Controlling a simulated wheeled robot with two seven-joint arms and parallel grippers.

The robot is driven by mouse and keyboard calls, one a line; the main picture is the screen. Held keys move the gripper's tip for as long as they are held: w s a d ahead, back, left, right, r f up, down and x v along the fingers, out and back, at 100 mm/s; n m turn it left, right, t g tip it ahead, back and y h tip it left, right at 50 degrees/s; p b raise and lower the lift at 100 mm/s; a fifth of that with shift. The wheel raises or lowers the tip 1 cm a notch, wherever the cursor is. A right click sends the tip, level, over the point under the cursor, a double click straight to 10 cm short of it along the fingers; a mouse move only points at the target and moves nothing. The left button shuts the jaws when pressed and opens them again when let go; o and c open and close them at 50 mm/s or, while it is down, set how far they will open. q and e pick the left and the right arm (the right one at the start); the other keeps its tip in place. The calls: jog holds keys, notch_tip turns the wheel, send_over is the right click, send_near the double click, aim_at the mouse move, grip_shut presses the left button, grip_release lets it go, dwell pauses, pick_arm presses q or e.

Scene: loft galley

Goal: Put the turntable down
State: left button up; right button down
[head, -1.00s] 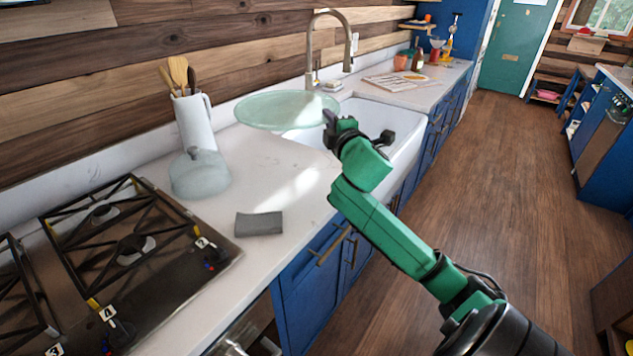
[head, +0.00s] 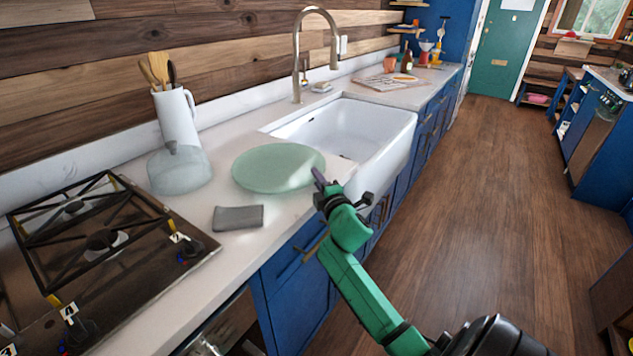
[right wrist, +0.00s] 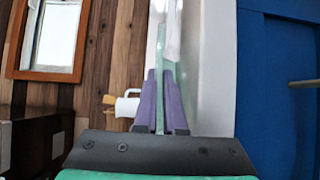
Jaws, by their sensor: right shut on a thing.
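The turntable, a round pale green glass disc (head: 278,168), lies level at or just above the white counter, between the glass dome and the sink. I cannot tell whether it touches the counter. My right gripper (head: 320,181) is shut on its right edge. In the right wrist view, the purple fingers (right wrist: 165,104) pinch the disc (right wrist: 162,75), which shows edge-on between them. My left gripper is not in view.
A glass dome (head: 180,170) stands left of the disc, with a white utensil jug (head: 176,117) behind it. A grey block (head: 238,217) lies in front. The sink (head: 345,130) is at the right, with a tall tap (head: 297,55). The stove (head: 100,245) is at the left.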

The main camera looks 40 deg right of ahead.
jog(key=c, duration=1.4)
grip_release()
jog(key=shift+f, duration=0.25)
jog(key=shift+o, duration=0.6)
jog(key=shift+r, duration=0.1)
jog(key=shift+s, duration=0.2)
jog(key=b+v, duration=0.1)
jog(key=v, duration=1)
jog(key=shift+s, duration=0.35)
jog(key=shift+a, duration=0.1)
